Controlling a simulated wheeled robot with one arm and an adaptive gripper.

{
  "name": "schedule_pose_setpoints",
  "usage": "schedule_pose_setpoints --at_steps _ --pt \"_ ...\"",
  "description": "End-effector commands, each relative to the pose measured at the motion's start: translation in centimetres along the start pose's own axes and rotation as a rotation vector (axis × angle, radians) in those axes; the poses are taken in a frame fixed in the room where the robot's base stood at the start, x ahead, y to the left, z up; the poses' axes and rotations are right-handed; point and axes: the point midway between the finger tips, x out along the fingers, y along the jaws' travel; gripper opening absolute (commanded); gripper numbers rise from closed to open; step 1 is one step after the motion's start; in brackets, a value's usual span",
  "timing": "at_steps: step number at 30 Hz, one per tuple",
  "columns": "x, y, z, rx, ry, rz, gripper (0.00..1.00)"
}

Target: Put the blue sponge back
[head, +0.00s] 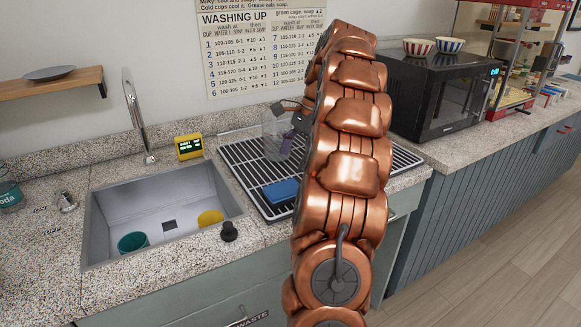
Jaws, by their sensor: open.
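The blue sponge (281,191) lies on the black-and-white striped drying mat (262,205) to the right of the sink, close to my copper arm. My arm rises across the middle of the view and covers part of the mat. My gripper (289,112) shows only in part as dark pieces at the arm's left edge, above the back of the mat. It is open and apart from the sponge. A clear container (275,127) is beside or behind the gripper, with something purple near it. Whether they touch is unclear.
The steel sink (165,218) holds a teal cup (132,242) and a yellow round item (210,217). A tall faucet (137,115) and a yellow timer (189,147) stand behind it. A black stopper (229,231) is at its front right. A microwave (440,95) stands right.

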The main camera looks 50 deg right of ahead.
Motion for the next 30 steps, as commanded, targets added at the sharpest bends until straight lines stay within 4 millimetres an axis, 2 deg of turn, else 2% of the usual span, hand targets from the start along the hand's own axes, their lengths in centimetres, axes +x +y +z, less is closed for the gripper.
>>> schedule_pose_setpoints --at_steps 1,6,14,17,20,24,30 --pt "-1.1 0.0 0.2 0.001 0.0 -0.001 0.88" --pt "-2.0 0.0 0.1 0.0 0.001 -0.001 0.88" --pt "-2.1 0.0 0.1 -0.001 0.0 0.0 0.88" --pt "-1.9 0.0 0.7 -0.019 0.001 0.005 0.88" --pt "-1.2 0.3 2.7 -0.083 0.005 0.023 0.88" --pt "0.4 1.3 7.6 -0.254 0.02 0.06 0.88" --pt "3.4 4.7 14.6 -0.536 0.049 0.129 0.88"
